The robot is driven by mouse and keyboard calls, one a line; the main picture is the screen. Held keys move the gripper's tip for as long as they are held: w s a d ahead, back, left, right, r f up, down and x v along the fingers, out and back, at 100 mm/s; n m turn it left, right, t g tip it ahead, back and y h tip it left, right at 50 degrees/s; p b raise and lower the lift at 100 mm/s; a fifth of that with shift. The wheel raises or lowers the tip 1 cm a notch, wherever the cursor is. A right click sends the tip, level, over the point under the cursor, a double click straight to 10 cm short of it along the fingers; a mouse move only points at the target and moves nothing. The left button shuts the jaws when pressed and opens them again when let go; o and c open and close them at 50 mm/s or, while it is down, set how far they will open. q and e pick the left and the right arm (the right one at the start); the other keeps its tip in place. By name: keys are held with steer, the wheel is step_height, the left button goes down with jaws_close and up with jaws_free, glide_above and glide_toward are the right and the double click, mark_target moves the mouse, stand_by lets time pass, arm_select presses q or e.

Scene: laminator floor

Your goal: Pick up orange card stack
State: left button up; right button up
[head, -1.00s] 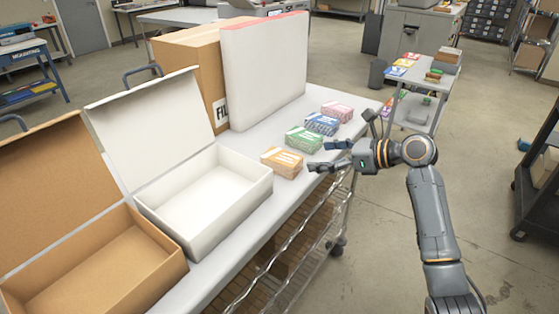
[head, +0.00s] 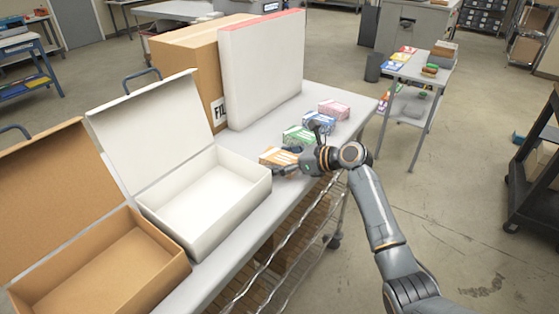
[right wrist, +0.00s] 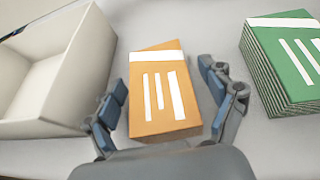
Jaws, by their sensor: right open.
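The orange card stack (head: 277,157) lies on the cart top, just right of the open white box (head: 205,195). In the right wrist view the orange stack (right wrist: 158,90) lies between the two open fingers of my right gripper (right wrist: 168,100). My left gripper is not in view.
A green card stack (head: 298,135) lies close behind the orange one; it also shows in the right wrist view (right wrist: 285,65). Blue (head: 318,123) and pink (head: 334,109) stacks lie farther back. A brown open box (head: 100,265) stands at the front left.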

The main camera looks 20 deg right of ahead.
steer(key=shift+s+d, duration=0.1)
steer(key=shift+c, duration=0.8)
steer(key=shift+r, duration=0.1)
steer(key=c, duration=1.2)
